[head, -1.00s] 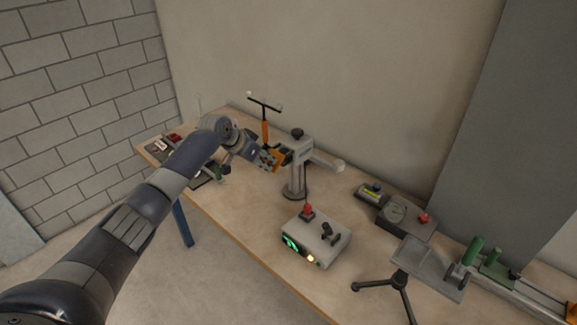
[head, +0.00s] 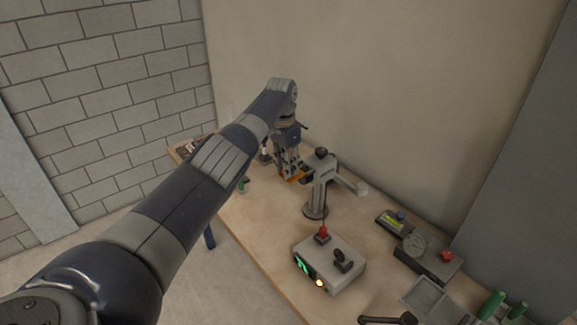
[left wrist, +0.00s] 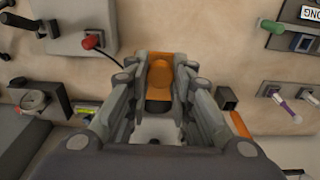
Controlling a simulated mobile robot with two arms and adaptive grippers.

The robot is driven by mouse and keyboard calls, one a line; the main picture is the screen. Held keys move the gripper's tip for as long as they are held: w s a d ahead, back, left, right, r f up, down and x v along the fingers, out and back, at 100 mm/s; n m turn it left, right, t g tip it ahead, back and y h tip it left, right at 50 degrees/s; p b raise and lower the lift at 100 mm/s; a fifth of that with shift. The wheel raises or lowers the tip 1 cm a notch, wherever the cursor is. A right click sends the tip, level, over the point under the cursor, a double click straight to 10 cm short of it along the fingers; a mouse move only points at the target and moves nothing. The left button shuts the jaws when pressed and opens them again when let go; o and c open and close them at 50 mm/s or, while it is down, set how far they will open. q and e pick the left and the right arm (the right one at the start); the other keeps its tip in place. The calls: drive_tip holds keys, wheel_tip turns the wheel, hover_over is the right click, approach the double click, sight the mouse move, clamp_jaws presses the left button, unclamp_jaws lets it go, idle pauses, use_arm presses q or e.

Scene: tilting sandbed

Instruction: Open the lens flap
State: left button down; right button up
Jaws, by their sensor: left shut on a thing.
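The grey stand (head: 318,195) rises from the table with a dark knob on top and an arm reaching right. An orange part (head: 297,177) shows at its left side, at my left gripper's fingertips; I take it to be the lens flap. My left gripper (head: 291,172) comes down on it from above. In the left wrist view, an orange piece (left wrist: 160,75) sits between the two fingers (left wrist: 159,90), which are closed on it. Its lower end is dark. How far the flap is turned cannot be told. My right gripper is not in view.
A grey box (head: 330,262) with a red knob and green display stands in front of the stand. A gauge unit (head: 415,246) and a small yellow-screened device (head: 394,221) are to the right. A second orange part (left wrist: 241,126) lies beside the fingers.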

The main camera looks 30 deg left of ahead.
use_arm(q)
drive_tip(key=shift+d, duration=0.1)
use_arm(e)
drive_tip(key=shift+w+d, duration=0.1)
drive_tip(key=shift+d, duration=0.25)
use_arm(q)
drive_tip(key=c, duration=1.4)
unclamp_jaws()
drive_tip(key=shift+w, duration=0.15)
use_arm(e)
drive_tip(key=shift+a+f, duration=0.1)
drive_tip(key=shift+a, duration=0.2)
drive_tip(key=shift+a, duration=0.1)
use_arm(q)
wheel_tip(320, 180, up, 12)
drive_tip(key=shift+s, duration=0.2)
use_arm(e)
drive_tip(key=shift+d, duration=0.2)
